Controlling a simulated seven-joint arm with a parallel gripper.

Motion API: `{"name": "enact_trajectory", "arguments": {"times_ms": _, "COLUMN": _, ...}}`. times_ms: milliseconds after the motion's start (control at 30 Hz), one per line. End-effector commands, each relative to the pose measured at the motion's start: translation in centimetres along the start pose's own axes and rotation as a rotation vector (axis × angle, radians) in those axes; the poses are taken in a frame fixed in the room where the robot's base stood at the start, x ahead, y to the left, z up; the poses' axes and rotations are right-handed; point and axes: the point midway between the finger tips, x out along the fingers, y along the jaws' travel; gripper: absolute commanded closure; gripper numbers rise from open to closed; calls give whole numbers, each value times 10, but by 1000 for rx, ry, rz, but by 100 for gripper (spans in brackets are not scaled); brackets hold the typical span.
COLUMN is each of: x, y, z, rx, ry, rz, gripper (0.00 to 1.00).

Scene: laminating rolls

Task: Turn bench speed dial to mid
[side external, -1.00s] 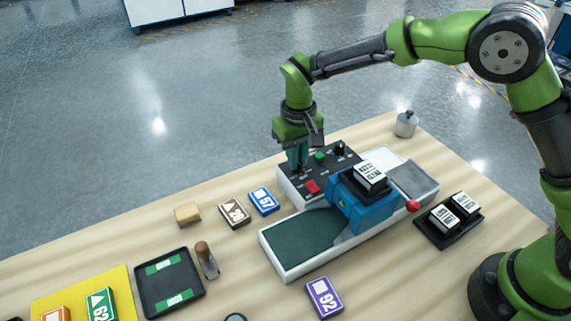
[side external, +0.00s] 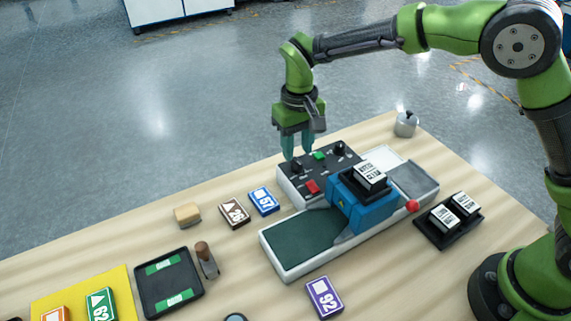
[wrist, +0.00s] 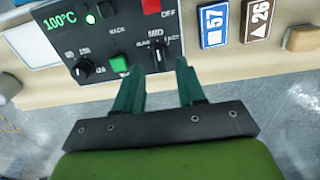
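The bench speed dial (wrist: 159,55) is a black knob on the dark control panel, with SLOW, MID and FAST marks around it. In the wrist view it lies between my fingertips, and its pointer seems to face roughly toward MID, though it is too small to be sure. In the side view the dial (side external: 297,167) stands at the panel's left end. My gripper (side external: 298,155) is open and empty just above the dial, fingers pointing down. The wrist view shows the gripper's (wrist: 158,68) two green fingers apart, one on each side of the dial.
The panel (side external: 326,180) also carries a green button (side external: 320,155), a red switch (side external: 313,186) and a second knob (side external: 339,148). The blue laminator roll housing (side external: 362,205) stands beside it. Label boxes (side external: 264,201) lie left of the machine.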

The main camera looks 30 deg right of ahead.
Motion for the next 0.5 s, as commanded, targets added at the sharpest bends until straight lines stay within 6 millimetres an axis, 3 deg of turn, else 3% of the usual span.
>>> {"name": "enact_trajectory", "arguments": {"times_ms": 300, "x": -81, "y": 0, "z": -1, "rx": 0, "ry": 6, "rz": -2, "gripper": 61}}
{"name": "enact_trajectory", "arguments": {"times_ms": 500, "x": -117, "y": 0, "z": -1, "rx": 0, "ry": 3, "rz": -1, "gripper": 61}}
